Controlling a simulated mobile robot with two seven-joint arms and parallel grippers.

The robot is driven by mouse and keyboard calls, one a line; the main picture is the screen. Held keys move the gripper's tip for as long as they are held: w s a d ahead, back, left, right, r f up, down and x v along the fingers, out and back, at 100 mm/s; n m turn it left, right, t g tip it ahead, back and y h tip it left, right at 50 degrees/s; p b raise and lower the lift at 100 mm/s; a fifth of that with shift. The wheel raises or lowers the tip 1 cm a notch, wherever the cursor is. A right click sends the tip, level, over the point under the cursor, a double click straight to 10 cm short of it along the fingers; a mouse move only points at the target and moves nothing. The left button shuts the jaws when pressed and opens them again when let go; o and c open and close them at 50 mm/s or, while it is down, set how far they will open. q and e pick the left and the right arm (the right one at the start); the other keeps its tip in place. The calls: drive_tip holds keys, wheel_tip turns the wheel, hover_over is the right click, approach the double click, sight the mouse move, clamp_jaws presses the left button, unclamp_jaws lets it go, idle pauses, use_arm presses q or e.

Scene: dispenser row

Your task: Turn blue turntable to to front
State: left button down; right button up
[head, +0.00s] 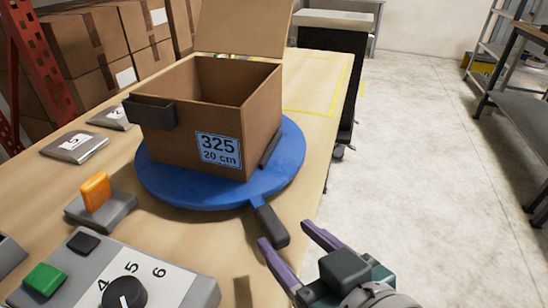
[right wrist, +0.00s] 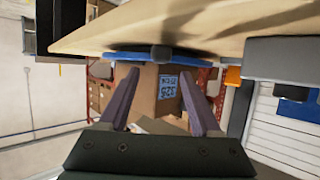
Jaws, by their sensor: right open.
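The blue turntable (head: 278,185) lies on the wooden table with an open cardboard box (head: 175,150) on it. The box's label reads 325, 20 cm, and its flap stands up at the back. A dark handle (head: 270,225) sticks out from the turntable toward the front right. My right gripper (head: 286,233) is open, its purple fingers near the handle's end; I cannot tell whether they touch it. The right wrist view shows the turntable (right wrist: 190,52), the handle end (right wrist: 159,52) and the box (right wrist: 148,85) beyond the open fingers (right wrist: 160,95). My left gripper is out of view.
A control panel (head: 190,285) with a knob and green button sits at the front left, near an orange switch (head: 96,190). Number plates (head: 75,147) lie at the left. Stacked boxes (head: 90,45) stand behind. Open floor (head: 430,150) lies right of the table.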

sight(272, 222)
use_arm(q)
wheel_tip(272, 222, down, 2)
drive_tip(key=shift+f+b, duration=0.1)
drive_tip(key=shift+b, duration=0.85)
use_arm(e)
drive_tip(key=x, duration=0.6)
drive_tip(key=shift+f, duration=0.1)
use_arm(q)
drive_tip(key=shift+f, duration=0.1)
use_arm(e)
drive_tip(key=shift+w+a+f, duration=0.1)
drive_tip(key=shift+w+a, duration=0.1)
drive_tip(key=shift+w, duration=0.1)
drive_tip(key=shift+c, duration=0.2)
clamp_jaws()
